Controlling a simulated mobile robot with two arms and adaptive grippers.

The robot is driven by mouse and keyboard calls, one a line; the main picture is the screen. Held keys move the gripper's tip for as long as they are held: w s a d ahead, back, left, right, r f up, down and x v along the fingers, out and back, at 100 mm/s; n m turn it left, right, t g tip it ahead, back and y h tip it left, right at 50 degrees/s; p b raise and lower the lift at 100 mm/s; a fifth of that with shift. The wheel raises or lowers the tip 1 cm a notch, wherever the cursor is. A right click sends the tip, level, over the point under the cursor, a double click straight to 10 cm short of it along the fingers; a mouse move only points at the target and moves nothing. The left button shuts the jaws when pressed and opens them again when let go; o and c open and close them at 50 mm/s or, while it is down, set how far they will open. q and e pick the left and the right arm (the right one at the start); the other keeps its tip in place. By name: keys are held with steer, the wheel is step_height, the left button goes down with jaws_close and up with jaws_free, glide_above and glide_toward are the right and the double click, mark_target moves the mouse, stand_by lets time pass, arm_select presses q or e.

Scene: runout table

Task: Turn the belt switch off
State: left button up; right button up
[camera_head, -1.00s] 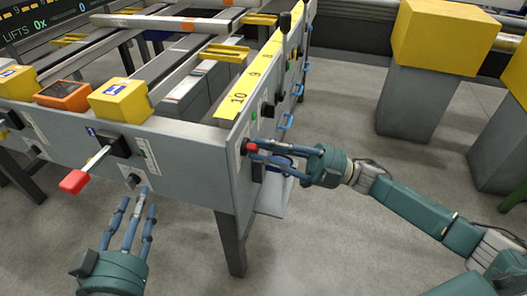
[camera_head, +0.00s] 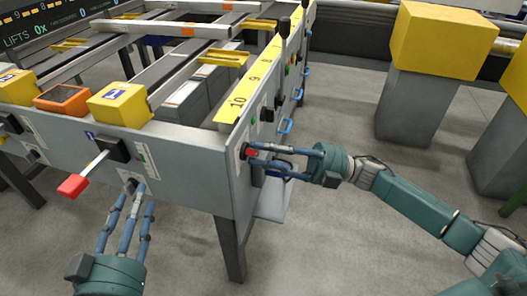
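The machine's grey front panel (camera_head: 190,172) carries a small dark knob (camera_head: 131,184), partly hidden by my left fingers. My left gripper (camera_head: 135,192) comes from below, its spread fingertips close around this knob; contact is unclear. A red-topped switch (camera_head: 251,153) sits on the side panel near the corner. My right gripper (camera_head: 258,153) reaches it from the right with fingers apart, one above and one below. They partly hide it, and touch is unclear. I cannot read which control is the belt switch.
A lever with a red handle (camera_head: 73,186) juts from the front panel, left of my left gripper. Yellow boxes (camera_head: 121,104) and an orange box (camera_head: 61,99) line the top edge. Yellow blocks on grey pedestals (camera_head: 412,103) stand at right. The floor between is clear.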

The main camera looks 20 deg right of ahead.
steer(key=shift+o, duration=0.8)
steer(key=shift+d+f, duration=0.15)
steer(key=shift+d, duration=0.1)
steer(key=v, duration=1.1)
steer(key=shift+s+d, duration=0.15)
steer(key=shift+d, duration=0.05)
